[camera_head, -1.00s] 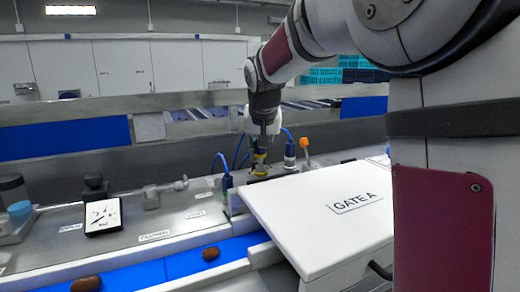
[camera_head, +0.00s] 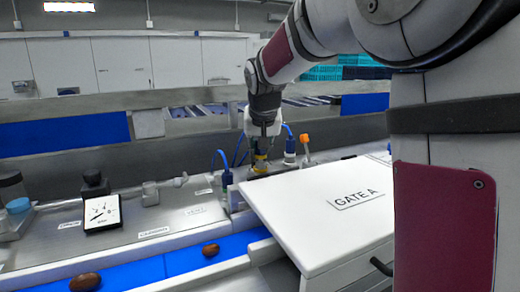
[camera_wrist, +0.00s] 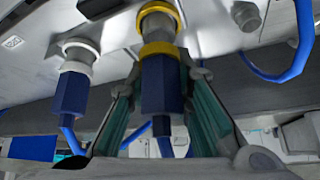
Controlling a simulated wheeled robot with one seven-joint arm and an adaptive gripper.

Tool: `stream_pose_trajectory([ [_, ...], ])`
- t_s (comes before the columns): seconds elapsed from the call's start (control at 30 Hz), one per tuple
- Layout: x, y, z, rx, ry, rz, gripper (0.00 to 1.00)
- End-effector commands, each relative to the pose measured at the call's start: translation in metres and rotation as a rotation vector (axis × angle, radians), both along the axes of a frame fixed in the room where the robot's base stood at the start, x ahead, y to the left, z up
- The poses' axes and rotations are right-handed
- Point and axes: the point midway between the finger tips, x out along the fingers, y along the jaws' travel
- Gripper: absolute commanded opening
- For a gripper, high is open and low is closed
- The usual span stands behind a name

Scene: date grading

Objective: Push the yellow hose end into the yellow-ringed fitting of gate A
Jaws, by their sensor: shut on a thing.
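My gripper (camera_head: 261,146) points down behind the white GATE A cover (camera_head: 290,215). In the wrist view, its fingers (camera_wrist: 160,110) are shut on the blue body of the yellow hose end (camera_wrist: 160,85), which has a yellow collar. The yellow-ringed fitting (camera_wrist: 158,10) is directly in line with it. A pale cylindrical part shows between the fitting's ring and the hose collar. The two look lined up, but I cannot tell how deep the hose end sits. In the head view, only a small yellow band (camera_head: 260,160) shows below the gripper.
A white-ringed blue hose end (camera_wrist: 73,85) sits at a neighbouring fitting, close to the gripper's left finger in the wrist view. A blue hose (camera_wrist: 290,65) loops at the right. In the head view, an orange-topped part (camera_head: 305,140) stands right of the gripper. A gauge (camera_head: 102,212) stands left.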

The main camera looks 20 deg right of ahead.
Motion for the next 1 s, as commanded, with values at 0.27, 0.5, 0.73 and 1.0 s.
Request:
stream_pose_trajectory([
  [0.27,0.000,0.000,-0.003,0.000,-0.001,0.000,0.00],
  [0.5,0.000,0.000,-0.006,0.000,-0.001,0.000,0.00],
  [0.73,0.000,0.000,-0.009,0.000,0.000,0.000,0.00],
  [1.0,0.000,0.000,-0.012,0.000,0.000,0.000,0.00],
])
